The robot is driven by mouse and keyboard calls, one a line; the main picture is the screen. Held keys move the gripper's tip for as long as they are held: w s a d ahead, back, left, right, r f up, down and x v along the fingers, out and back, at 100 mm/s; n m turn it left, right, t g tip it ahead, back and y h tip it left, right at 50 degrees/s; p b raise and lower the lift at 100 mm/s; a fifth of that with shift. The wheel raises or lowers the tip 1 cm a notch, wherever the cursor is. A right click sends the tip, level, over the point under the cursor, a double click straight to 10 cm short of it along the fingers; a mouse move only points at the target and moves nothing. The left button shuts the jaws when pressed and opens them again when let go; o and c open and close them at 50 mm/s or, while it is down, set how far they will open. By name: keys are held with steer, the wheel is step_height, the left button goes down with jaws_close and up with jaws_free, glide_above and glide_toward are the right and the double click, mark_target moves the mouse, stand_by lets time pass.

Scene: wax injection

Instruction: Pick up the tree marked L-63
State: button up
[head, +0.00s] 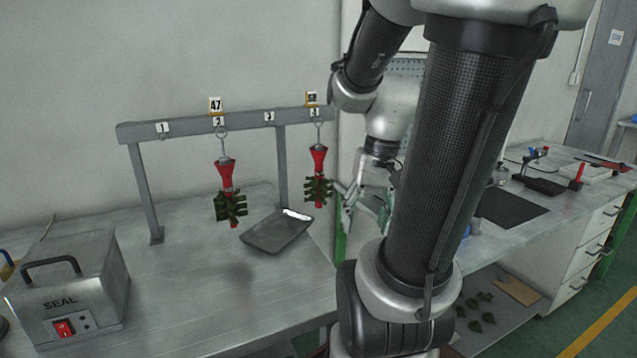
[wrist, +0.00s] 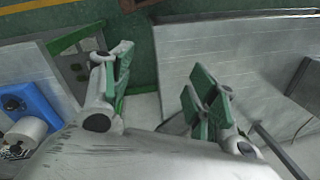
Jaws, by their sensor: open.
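Two red-and-green wax trees hang from a grey rail (head: 200,125). The left tree (head: 225,180) hangs at position 2, under a tag (head: 215,105) that reads 47. The right tree (head: 318,168) hangs at the rightmost position, under a tag (head: 312,98) too small to read. No readable L-63 shows. My gripper (head: 364,212) is open and empty, just right of the right tree and apart from it. In the wrist view, the spread green-padded fingers (wrist: 160,85) have nothing between them, and no tree is visible there.
A dark tray (head: 275,236) lies on the metal table (head: 190,270) below the rail. A sealing machine (head: 70,285) stands at the front left. A second bench (head: 560,215) with tools is at the right. A rail post (head: 282,165) stands between the trees.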

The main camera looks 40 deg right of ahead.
step_height(320, 180, down, 5)
steer(key=m+y, duration=0.4)
steer(key=m, duration=0.2)
steer(key=m+t, duration=1.7)
steer(key=m, duration=0.3)
glide_toward(322, 164)
steer(key=w, duration=0.4)
steer(key=x, duration=0.3)
steer(key=a+x, duration=0.1)
steer(key=x, duration=0.2)
steer(key=shift+a, duration=0.1)
steer(key=shift+w+h, duration=0.4)
steer(key=shift+w, duration=0.1)
steer(key=shift+a, duration=0.1)
jaws_close()
